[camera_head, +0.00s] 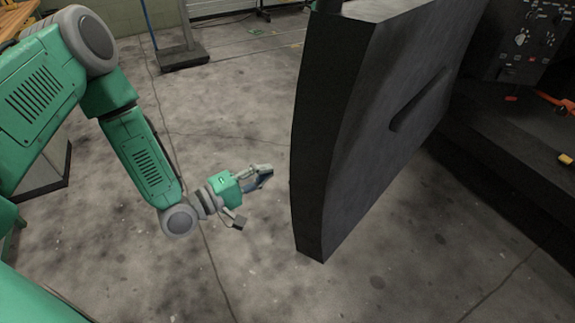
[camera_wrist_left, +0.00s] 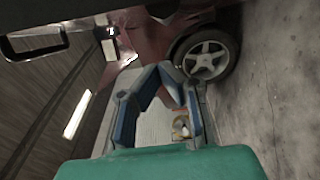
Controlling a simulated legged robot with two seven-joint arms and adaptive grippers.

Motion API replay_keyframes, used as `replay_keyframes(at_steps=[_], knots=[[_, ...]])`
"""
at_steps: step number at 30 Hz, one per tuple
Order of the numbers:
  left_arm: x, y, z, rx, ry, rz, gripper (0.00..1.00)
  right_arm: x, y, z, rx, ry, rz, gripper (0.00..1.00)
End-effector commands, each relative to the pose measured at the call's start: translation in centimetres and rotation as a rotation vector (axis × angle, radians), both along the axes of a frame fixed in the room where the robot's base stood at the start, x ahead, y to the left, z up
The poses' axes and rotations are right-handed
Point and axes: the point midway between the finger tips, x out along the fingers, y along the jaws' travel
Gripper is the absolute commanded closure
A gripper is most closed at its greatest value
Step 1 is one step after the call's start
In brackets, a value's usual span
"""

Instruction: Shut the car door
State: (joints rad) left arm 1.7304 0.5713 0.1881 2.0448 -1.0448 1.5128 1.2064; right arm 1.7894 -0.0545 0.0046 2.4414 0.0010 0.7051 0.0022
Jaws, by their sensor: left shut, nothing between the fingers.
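The car door (camera_head: 345,120) is a large dark panel standing open on the right of the head view, its thick edge facing left. A recessed handle slot shows on its right face. My left gripper (camera_head: 264,177) is to the left of the door, a short gap from the door's edge, with its fingers pointing at it. Its fingers (camera_wrist_left: 170,82) are closed together in the left wrist view with nothing between them. My right gripper is not in either view.
The dark car sill (camera_head: 500,170) and a panel with knobs (camera_head: 535,40) are at the right. A stand with a flat base (camera_head: 185,58) is at the back. Concrete floor is clear around the gripper. A car wheel (camera_wrist_left: 207,56) shows in the wrist view.

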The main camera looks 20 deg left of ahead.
Motion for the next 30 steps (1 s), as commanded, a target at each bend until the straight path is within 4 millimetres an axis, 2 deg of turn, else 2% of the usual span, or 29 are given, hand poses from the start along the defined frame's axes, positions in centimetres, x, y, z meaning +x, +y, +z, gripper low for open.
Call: replay_keyframes(at_steps=[13,18,21,30], knots=[[7.7,-4.6,-0.3,0.000,0.000,-0.002,1.00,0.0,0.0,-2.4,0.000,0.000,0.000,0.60],[6.8,-7.1,0.0,0.000,0.003,-0.002,1.00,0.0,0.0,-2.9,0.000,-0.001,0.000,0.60],[6.5,-7.9,0.1,0.000,0.004,-0.002,1.00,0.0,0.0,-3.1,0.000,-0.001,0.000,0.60],[6.3,-8.2,0.1,0.001,0.003,0.001,1.00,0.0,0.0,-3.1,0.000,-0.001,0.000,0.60]])
